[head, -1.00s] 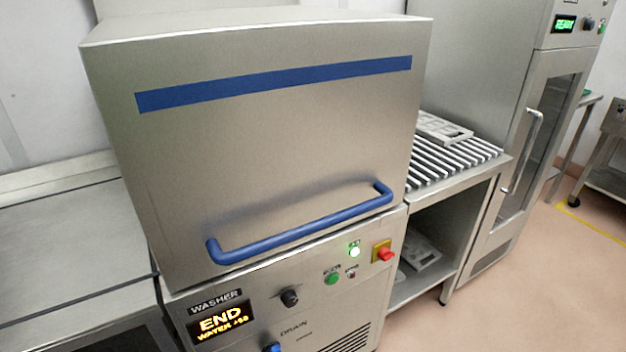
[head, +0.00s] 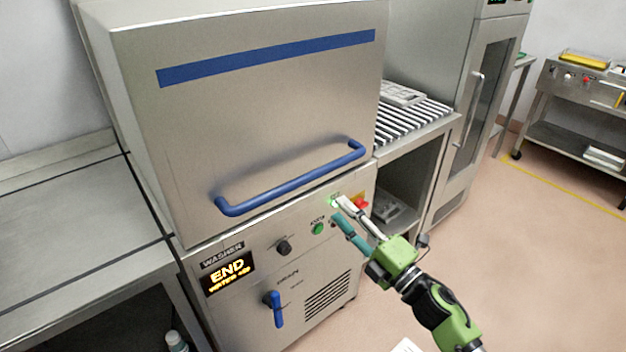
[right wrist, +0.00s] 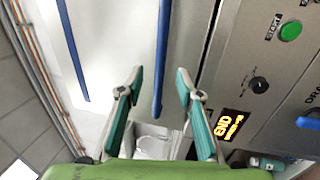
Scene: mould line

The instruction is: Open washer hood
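The washer hood (head: 260,110) is a steel box, down on the washer body, with a blue stripe near its top. Its blue bar handle (head: 290,182) runs along the lower front; in the right wrist view the handle (right wrist: 161,60) stands between my fingers' directions, beyond the tips. My right gripper (head: 340,209) is in front of the control panel, below the handle's right end. Its teal-padded fingers are spread and empty, as the right wrist view (right wrist: 160,80) shows. The washer display (head: 229,273) reads END. My left gripper is not in view.
A green start button (head: 318,228), a dark knob (head: 283,247) and a blue drain lever (head: 273,307) are on the panel. A slatted roller table (head: 412,122) with a mould stands right of the washer. A steel counter (head: 70,215) is at left. Floor at right is clear.

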